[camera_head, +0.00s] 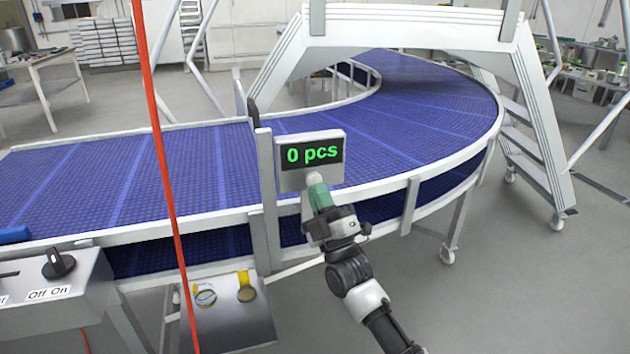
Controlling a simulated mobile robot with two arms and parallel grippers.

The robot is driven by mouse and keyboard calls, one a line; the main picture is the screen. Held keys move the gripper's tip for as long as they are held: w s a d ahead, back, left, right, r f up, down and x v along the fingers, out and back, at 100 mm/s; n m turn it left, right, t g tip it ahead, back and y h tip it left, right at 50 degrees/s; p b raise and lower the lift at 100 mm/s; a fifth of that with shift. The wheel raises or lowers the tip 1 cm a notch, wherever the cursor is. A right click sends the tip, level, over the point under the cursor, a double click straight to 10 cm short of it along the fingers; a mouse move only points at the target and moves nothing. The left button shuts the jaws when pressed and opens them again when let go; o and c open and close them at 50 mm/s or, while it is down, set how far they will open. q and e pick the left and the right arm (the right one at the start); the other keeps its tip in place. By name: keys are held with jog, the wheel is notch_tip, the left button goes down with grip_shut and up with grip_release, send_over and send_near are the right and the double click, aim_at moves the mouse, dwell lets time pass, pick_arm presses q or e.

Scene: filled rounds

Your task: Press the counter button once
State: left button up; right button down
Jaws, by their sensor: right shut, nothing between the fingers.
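The counter (296,179) is a grey box on the near side of the conveyor. Its dark display (315,154) reads "0 pcs" in green. My right gripper (315,181) is shut and empty, with its tip at the lower part of the counter's face, just below the display. It covers that part of the face, so the counter button is hidden. I cannot tell whether the tip touches it. My left gripper is not in view.
A blue conveyor belt (419,96) curves behind the counter, under a white step bridge (420,28). A control box with an Off/On knob (58,263) stands at the lower left. A red cord (160,150) hangs at the left. The floor at lower right is clear.

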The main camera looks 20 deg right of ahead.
jog(key=s+p, duration=0.3)
jog(key=s, duration=0.2)
dwell(0.5)
dwell(0.4)
